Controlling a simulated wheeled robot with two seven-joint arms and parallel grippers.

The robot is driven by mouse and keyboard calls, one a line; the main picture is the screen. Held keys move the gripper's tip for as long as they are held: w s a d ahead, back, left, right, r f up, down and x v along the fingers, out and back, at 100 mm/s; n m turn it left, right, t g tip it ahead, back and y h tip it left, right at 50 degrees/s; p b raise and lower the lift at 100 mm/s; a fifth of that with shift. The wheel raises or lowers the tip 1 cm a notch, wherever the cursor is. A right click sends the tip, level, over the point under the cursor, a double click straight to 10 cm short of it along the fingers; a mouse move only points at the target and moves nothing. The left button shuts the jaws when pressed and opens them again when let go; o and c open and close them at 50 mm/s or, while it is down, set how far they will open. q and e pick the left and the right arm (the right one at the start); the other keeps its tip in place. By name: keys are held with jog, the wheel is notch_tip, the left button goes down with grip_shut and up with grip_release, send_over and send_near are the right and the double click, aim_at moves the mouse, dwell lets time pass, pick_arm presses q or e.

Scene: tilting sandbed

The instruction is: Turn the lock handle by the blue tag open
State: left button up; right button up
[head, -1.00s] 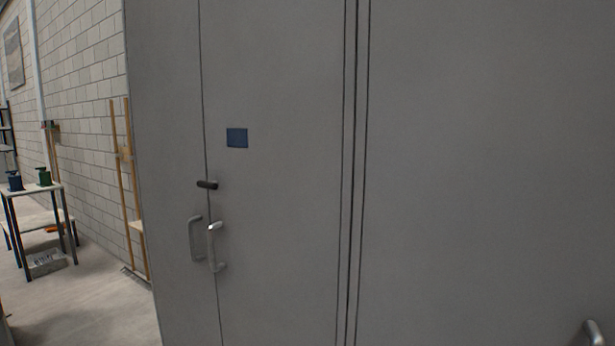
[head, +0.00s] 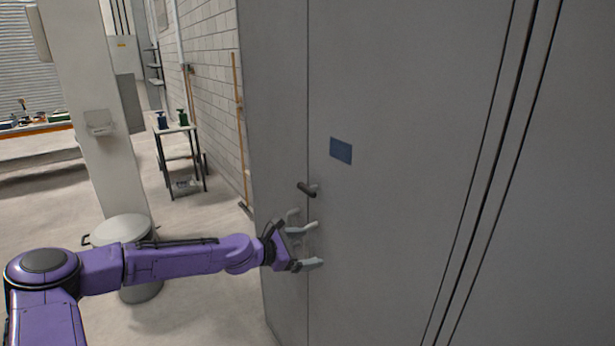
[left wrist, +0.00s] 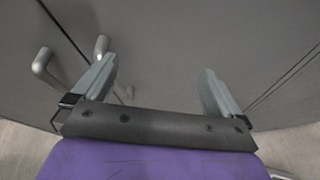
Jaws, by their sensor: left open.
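The blue tag (head: 341,151) is on the grey cabinet door, right of the door seam. The dark lock handle (head: 307,188) is at the seam, below and left of the tag, and sticks out from the door. My left gripper (head: 318,244) is open and empty, below the lock handle and in front of the door. It partly hides the pull handles (head: 293,215). In the left wrist view my open fingers (left wrist: 160,66) face the grey door, and the pull handles (left wrist: 42,64) are at the left. I cannot make out the lock handle there. My right gripper is not in view.
A grey bin (head: 122,230) stands behind my left arm beside a white pillar (head: 88,120). A small table (head: 176,130) with bottles is by the brick wall. The floor left of the cabinet is mostly clear.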

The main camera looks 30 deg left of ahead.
aim_at(303, 191)
pick_arm(q)
jog(key=s+a+r+n+t+p, duration=0.15)
jog(key=a+r+n+t, duration=0.25)
jog(key=a+r, duration=0.65)
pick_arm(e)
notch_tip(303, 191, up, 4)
pick_arm(q)
jog(key=shift+h, duration=0.4)
jog(key=b+x, duration=0.2)
jog(key=x, duration=0.1)
jog(key=r+b+x, duration=0.1)
jog(key=b+x, duration=0.2)
jog(key=x, duration=0.1)
jog(key=d+b+x, duration=0.1)
jog(key=b+x, duration=0.1)
jog(key=x, duration=0.2)
jog(key=shift+s+r+b, duration=0.2)
jog(key=shift+r+b, duration=0.05)
jog(key=shift+b, duration=0.1)
jog(key=shift+w+d+r, duration=0.15)
jog(key=shift+w, duration=0.15)
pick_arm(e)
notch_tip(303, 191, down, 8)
